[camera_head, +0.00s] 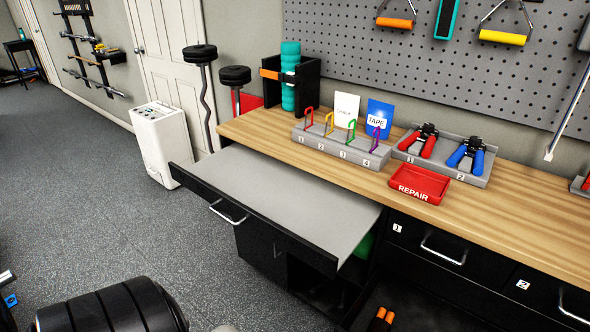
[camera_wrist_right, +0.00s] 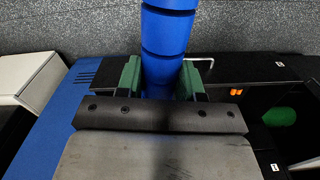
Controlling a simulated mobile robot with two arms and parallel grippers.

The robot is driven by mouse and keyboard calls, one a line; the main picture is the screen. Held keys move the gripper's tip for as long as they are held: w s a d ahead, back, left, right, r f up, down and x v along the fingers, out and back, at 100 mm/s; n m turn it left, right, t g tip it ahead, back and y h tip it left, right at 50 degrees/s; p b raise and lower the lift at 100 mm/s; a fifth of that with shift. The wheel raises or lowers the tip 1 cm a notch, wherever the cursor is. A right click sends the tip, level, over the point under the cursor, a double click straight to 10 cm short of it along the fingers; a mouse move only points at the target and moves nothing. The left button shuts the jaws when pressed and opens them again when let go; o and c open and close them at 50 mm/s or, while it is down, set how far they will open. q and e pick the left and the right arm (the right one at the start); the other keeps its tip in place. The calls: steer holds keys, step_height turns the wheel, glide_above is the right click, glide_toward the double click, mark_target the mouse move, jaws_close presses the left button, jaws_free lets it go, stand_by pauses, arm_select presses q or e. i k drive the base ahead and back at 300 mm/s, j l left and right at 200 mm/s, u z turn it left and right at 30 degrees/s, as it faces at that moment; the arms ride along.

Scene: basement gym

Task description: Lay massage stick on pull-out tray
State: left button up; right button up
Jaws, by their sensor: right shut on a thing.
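The pull-out tray (camera_head: 285,195) is a flat grey board with a black front edge, drawn out from under the wooden bench top. Its surface is bare. In the right wrist view, my right gripper (camera_wrist_right: 163,82) has its green fingers shut on the massage stick (camera_wrist_right: 167,40), a blue cylinder with dark ring grooves. The stick runs up out of the top of that view, and its lower part is hidden behind the gripper body. Neither gripper nor the stick shows in the head view.
The bench top (camera_head: 520,205) holds a numbered rack with coloured hooks (camera_head: 340,148), a red REPAIR tray (camera_head: 418,184), hand grips (camera_head: 468,155) and a black holder with a teal roller (camera_head: 290,75). Below right is an open drawer (camera_head: 410,305). A white unit (camera_head: 160,140) stands behind.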

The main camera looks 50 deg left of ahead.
mark_target(272, 203)
steer(key=j+z, duration=0.15)
steer(key=j, duration=0.3)
steer(key=k+j+z, duration=0.1)
steer(key=j, duration=0.35)
steer(key=k+j+z, duration=0.15)
steer(key=j, duration=0.35)
steer(key=k+j+z, duration=0.15)
steer(key=j, duration=0.3)
steer(key=k+j+z, duration=0.15)
steer(key=j, duration=0.25)
